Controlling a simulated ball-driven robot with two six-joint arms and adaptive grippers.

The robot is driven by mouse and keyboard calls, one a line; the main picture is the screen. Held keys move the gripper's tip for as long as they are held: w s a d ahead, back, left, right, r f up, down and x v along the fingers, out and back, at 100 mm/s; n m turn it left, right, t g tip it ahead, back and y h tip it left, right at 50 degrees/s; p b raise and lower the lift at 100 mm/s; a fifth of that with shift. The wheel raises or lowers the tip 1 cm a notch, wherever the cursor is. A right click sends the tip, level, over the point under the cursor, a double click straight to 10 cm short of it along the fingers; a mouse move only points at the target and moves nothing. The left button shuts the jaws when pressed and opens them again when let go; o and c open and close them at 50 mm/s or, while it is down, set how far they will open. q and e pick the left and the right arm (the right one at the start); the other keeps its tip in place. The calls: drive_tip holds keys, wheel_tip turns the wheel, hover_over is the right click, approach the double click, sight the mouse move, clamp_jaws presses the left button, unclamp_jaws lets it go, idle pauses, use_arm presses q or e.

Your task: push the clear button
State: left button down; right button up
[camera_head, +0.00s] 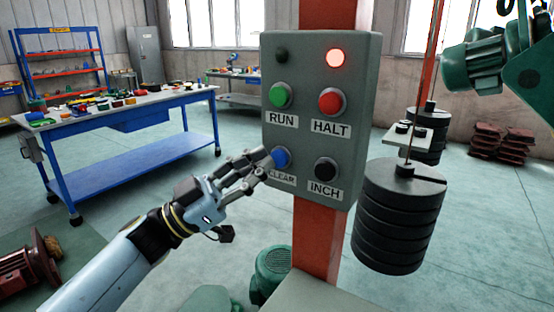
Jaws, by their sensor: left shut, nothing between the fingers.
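The blue clear button (281,158) is at the lower left of the grey control box (368,70), above its CLEAR label. The left gripper (265,160) is shut and empty, with its fingertips at the left edge of the blue button. I cannot tell whether the tips touch it. The fingers partly hide the button's left side and the label. The right gripper is not in view.
The box also holds a green RUN button (281,95), a red HALT button (331,101), a black INCH button (326,169) and a lit red lamp (335,58). It is fixed to an orange post (318,245). Black weights (398,225) hang close on the right.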

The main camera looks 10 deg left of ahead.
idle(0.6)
use_arm(q)
drive_tip(key=shift+w+d, duration=0.15)
drive_tip(key=shift+w, duration=0.25)
drive_tip(key=shift+w+d, duration=0.1)
drive_tip(key=shift+w, duration=0.3)
idle(0.6)
drive_tip(key=shift+s, duration=0.15)
drive_tip(key=shift+s+a+p, duration=0.25)
drive_tip(key=shift+s+p, duration=0.15)
drive_tip(key=shift+s, duration=0.25)
